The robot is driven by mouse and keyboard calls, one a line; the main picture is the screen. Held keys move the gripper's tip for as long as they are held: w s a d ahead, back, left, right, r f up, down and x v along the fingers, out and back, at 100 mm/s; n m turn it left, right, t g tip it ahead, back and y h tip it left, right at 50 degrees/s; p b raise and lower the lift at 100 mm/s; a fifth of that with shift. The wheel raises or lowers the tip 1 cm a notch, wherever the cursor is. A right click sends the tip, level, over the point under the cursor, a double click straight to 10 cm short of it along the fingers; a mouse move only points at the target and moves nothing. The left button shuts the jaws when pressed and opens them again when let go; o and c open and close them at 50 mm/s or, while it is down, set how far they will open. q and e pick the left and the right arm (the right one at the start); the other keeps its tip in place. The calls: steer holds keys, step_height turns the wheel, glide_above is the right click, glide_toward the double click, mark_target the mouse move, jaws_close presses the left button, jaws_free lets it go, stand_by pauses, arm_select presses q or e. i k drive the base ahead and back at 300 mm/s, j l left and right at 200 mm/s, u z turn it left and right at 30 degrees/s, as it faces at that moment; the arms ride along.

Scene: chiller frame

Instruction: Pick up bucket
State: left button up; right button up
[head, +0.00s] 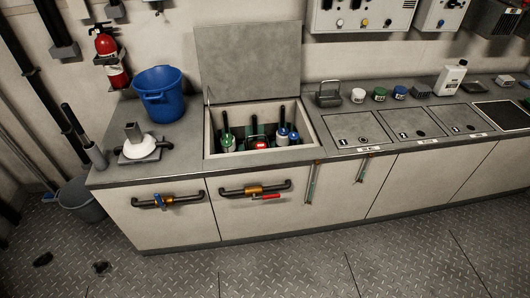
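A blue bucket (162,97) stands upright on the left part of the counter, at the back near the wall. It is open at the top, and its inside bottom is hidden. A second, grey bucket (82,202) stands on the floor at the left end of the cabinets, partly hidden by the counter's side. Neither of my grippers shows in the head view.
The counter (185,137) holds a white funnel-like piece (139,151) in front of the blue bucket. An open chiller well (214,149) with a raised lid (248,60) lies to the right. A red extinguisher (109,55) hangs behind-left. The checkered floor (290,273) is mostly clear.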

mark_target(74, 197)
steer(key=u, duration=1.55)
